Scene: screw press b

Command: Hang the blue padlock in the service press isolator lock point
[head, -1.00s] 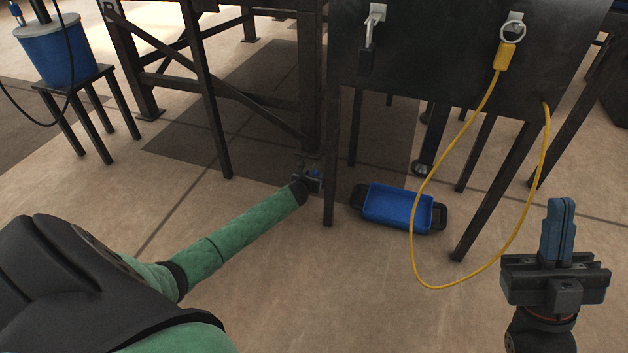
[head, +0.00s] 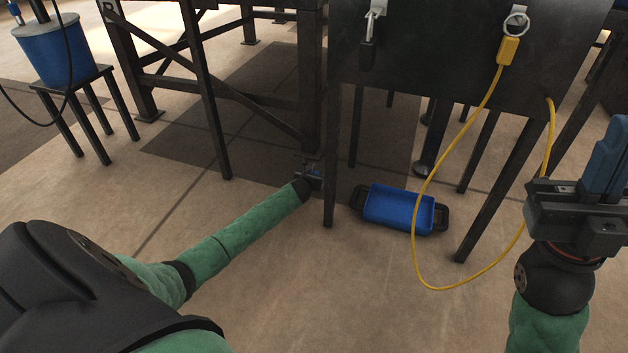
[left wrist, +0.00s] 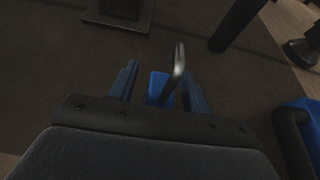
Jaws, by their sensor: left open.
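The blue padlock shows in the left wrist view as a blue body (left wrist: 160,88) with a grey metal shackle (left wrist: 178,60). It is between the two open fingers of my left gripper (left wrist: 160,92); I cannot tell whether they touch it. In the head view my left gripper (head: 312,172) is low, beside a dark leg of the black cabinet, small and partly hidden. My right gripper (head: 603,165) is at the right edge with its blue fingers together, holding nothing visible. I cannot identify the isolator lock point with certainty.
A black cabinet (head: 440,65) on legs carries a hanging light metal hook (head: 376,12) and a yellow connector (head: 508,50) with a looping yellow cable. A blue tray (head: 400,210) lies on the floor. A blue bucket (head: 58,52) stands on a stool at left. Front floor is clear.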

